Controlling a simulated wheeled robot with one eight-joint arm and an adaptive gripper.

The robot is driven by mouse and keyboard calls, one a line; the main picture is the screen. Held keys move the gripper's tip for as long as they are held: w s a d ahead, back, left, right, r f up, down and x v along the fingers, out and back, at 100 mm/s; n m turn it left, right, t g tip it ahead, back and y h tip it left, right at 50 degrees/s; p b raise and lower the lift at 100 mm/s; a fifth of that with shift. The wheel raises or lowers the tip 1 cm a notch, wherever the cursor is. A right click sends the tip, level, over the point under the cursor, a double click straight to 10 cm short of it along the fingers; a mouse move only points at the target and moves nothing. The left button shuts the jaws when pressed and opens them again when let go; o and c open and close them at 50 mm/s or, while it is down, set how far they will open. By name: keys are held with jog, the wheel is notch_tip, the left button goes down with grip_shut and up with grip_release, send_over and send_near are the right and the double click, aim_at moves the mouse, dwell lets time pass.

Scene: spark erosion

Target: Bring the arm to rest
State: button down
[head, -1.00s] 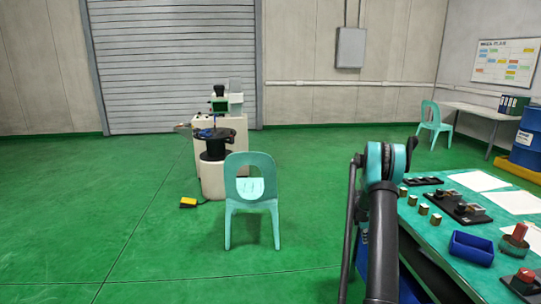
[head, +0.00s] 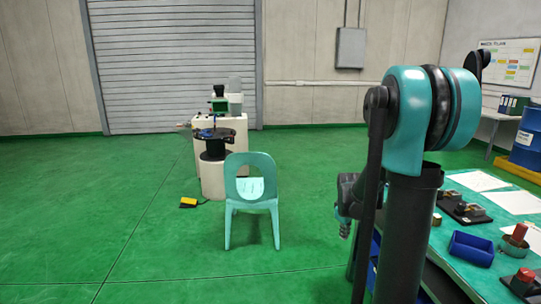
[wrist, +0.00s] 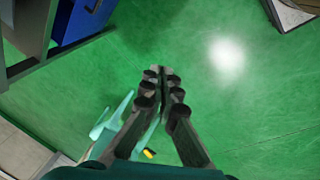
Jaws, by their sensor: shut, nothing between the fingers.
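My arm stands on the right side of the head view, with its teal and black joint high and close to the camera. The end of my arm, with my gripper (head: 344,230), hangs low behind the dark link, left of the workbench (head: 468,205), and is partly hidden. In the wrist view my gripper (wrist: 161,78) has its dark fingers together with nothing between them. It points down over bare green floor.
A teal chair (head: 251,187) stands left of my arm; it also shows in the wrist view (wrist: 109,118). Behind it is a machine with a black round top (head: 212,136). A yellow pedal (head: 188,202) lies on the floor. The left floor is clear.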

jog(key=s+a+f+m, duration=0.1)
jog(key=s+a+m, duration=0.2)
jog(key=s, duration=0.8)
jog(key=s+a+m+t+y, duration=0.1)
jog(key=s+a+m, duration=0.3)
jog(key=s, duration=0.6)
jog(key=shift+s+a+f, duration=0.35)
jog(key=shift+s+a, duration=0.05)
jog(key=shift+a, duration=0.15)
